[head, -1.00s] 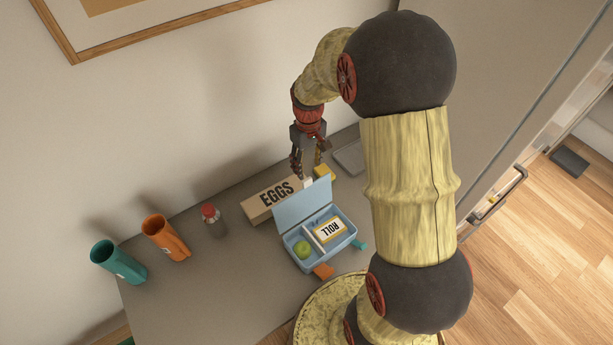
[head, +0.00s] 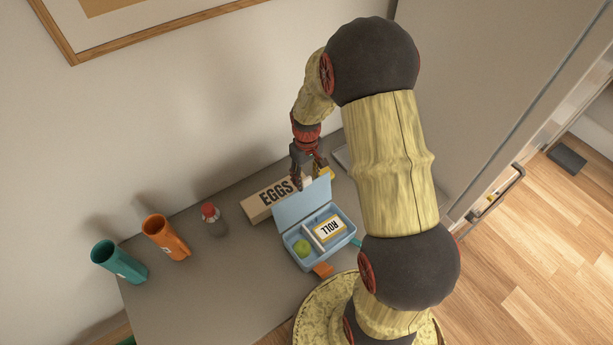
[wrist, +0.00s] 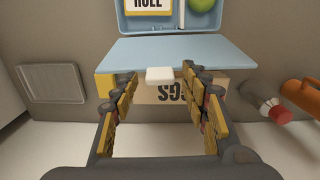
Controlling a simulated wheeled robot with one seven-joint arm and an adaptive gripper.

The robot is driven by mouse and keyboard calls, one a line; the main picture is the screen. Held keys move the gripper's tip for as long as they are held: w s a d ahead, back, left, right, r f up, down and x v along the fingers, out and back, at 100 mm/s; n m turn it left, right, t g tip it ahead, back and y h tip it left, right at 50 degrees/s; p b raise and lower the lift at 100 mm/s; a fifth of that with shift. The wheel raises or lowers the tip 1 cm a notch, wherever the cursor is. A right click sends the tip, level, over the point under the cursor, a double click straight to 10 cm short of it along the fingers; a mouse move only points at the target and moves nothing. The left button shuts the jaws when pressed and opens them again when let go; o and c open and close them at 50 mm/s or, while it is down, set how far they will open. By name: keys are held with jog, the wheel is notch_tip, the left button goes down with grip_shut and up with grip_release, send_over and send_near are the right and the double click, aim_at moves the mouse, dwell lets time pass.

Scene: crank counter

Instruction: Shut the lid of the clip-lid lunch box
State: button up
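The blue lunch box (head: 312,262) sits on the counter with its lid (head: 300,206) raised, tilted up at the back. It holds a green apple (head: 303,247) and a box marked ROLL (head: 328,229). In the wrist view the lid (wrist: 180,52) spans the picture, with a white tab (wrist: 160,75) on its near edge. My gripper (head: 308,184) is behind the lid, close to its upper edge. In the wrist view my gripper (wrist: 161,76) is open, its fingers on either side of the tab with gaps showing. Contact with the lid cannot be told.
An EGGS carton (head: 270,198) lies just behind the lid, with a yellow block (wrist: 104,87) near it. A grey tray (wrist: 55,83) lies beyond. The counter's front left is clear.

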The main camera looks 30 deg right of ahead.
jog(key=shift+c, duration=1.1)
jog(key=c, duration=0.7)
grip_shut()
